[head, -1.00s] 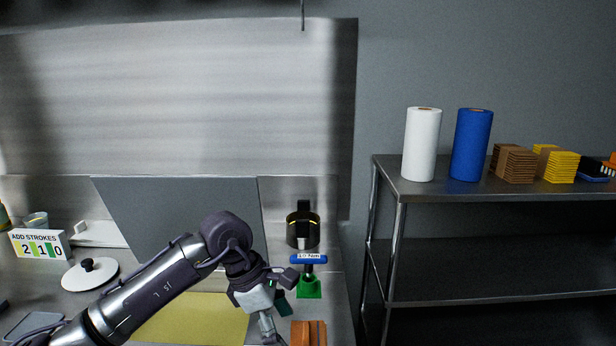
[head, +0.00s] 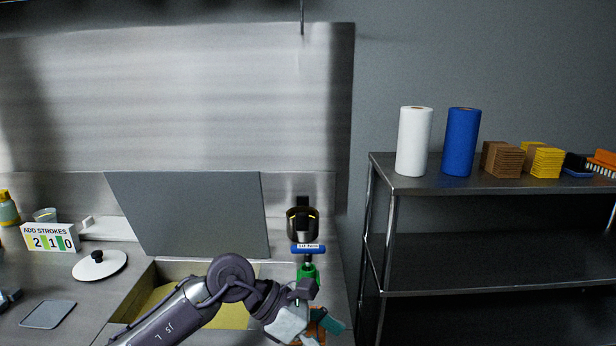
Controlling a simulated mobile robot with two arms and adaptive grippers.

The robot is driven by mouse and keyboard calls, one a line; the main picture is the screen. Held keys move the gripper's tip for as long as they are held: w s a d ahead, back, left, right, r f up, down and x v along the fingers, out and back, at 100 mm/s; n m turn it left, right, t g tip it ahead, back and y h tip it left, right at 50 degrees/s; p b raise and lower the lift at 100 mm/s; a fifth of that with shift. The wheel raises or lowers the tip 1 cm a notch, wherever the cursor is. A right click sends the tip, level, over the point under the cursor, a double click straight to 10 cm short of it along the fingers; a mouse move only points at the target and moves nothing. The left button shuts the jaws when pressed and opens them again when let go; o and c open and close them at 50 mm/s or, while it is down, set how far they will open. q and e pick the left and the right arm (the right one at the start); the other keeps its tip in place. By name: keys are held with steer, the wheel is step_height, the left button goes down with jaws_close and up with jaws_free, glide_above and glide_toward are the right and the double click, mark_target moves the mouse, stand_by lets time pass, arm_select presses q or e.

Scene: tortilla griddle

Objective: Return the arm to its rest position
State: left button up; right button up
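My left arm comes in from the lower left. Its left gripper (head: 312,326) is at the bottom centre, low over the counter's right end. The gripper is seen from behind and I cannot tell how far its fingers are apart. An orange-brown item (head: 317,314) is partly hidden behind and below it. A green-based tool with a blue labelled top (head: 308,249) stands just beyond the gripper. My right gripper is not seen.
A yellow-surfaced recess (head: 150,295) with a raised grey panel (head: 190,215) lies under and behind the arm. A steel shelf (head: 400,186) with paper rolls stands right.

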arm_select(q)
steer(key=s+d+r+n+t+h, duration=0.3)
steer(key=d+r+n+h, duration=0.1)
steer(key=r+n+h, duration=0.5)
steer(key=w+a+r+n+t, duration=0.2)
steer(key=a+n+t, duration=0.2)
steer(key=n+t, duration=0.3)
steer(key=w+a+r+n+t, duration=0.1)
steer(key=w+a+n+t, duration=0.25)
steer(key=n+t, duration=0.3)
steer(key=s+a+f+n+t+y, duration=0.1)
steer(key=a+f+n+y, duration=1.7)
steer(key=n, duration=0.4)
steer(key=s+a+f+n+g+y, duration=0.15)
steer(key=s+f+n+g, duration=0.35)
steer(key=s+f, duration=0.6)
steer(key=s+a+f+n+g, duration=0.2)
steer(key=s+f+g, duration=0.5)
steer(key=s, duration=0.7)
step_height(320, 180, down, 25)
steer(key=s+g, duration=0.1)
steer(key=g, duration=0.1)
steer(key=s+a+f+g, duration=0.1)
steer(key=s+a+f, duration=0.2)
steer(key=s+f, duration=1.3)
steer(key=shift+s+f, duration=0.15)
steer(key=shift+s, duration=0.15)
